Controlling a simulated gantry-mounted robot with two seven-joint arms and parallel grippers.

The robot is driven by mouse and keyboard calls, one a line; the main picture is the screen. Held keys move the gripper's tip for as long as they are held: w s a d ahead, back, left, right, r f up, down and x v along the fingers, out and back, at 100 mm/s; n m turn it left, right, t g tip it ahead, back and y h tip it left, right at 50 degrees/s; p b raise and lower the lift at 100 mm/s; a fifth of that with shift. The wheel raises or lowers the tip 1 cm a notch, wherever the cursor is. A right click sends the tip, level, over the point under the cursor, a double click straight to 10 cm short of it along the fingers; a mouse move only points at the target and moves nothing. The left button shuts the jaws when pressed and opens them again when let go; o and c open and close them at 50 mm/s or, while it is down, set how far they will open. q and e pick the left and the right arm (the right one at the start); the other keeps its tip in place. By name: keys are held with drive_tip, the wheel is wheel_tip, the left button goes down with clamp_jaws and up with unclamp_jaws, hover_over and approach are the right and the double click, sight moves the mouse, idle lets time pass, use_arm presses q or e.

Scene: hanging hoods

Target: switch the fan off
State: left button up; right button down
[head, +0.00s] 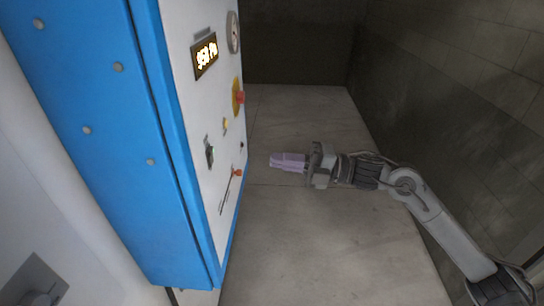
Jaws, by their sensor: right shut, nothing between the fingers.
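A control panel (190,100) with a white face stands at the left on a blue cabinet. A dark switch (209,152) sits on its lower half; its on or off position is too small to tell. Below it is a slot with an orange knob (237,172) at its upper end. A lit display (205,55) appears to read 950 Pa. My right gripper (273,161) is shut and empty, to the right of the panel and apart from it, with its pale purple fingers pointing left towards the controls. My left gripper is out of view.
A red button (239,97) on a yellow base, a small yellow button (225,125) and a round gauge (233,33) are also on the panel. A dark tiled wall (455,85) stands at the right. The grey floor (300,235) between them looks clear.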

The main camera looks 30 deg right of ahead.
drive_tip(key=p, duration=0.4)
approach(212, 157)
drive_tip(key=w+a+r, duration=0.2)
drive_tip(key=w+a, duration=0.2)
drive_tip(key=shift+w+a+f, duration=0.15)
drive_tip(key=shift+w+a, duration=0.25)
